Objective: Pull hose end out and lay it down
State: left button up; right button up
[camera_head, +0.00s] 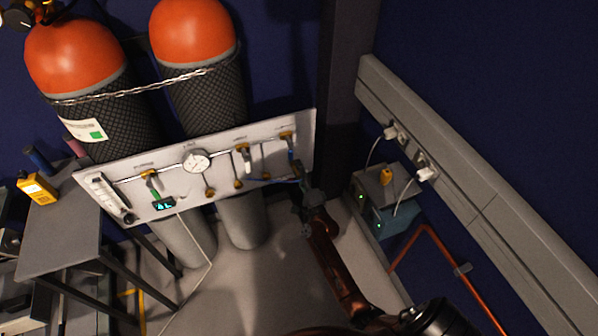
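A pale gas panel (225,150) carries valves, a round gauge (196,161) and brass fittings. A thin blue hose (284,181) shows at the panel's lower right, beside a brass fitting (265,176); its ends are too small to make out. My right gripper (301,178) is at the panel's right end, close to the blue hose, with its arm reaching up from the bottom right. The fingers are dark and small, so I cannot tell whether they are open or hold the hose. My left gripper is not in view.
Two orange-topped cylinders (192,35) stand chained behind the panel. A grey table (62,232) with a yellow meter (38,188) is at left. Small boxes with green lights (392,215) and an orange pipe (428,232) are at right. Floor below the panel is mostly clear.

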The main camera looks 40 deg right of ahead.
jog(key=shift+c, duration=0.2)
dwell(0.7)
grip_shut()
jog(key=o, duration=0.6)
grip_release()
jog(key=shift+c, duration=0.2)
jog(key=shift+s, duration=0.1)
jog(key=v, duration=1.1)
jog(key=shift+s, duration=0.4)
jog(key=shift+f, duration=0.1)
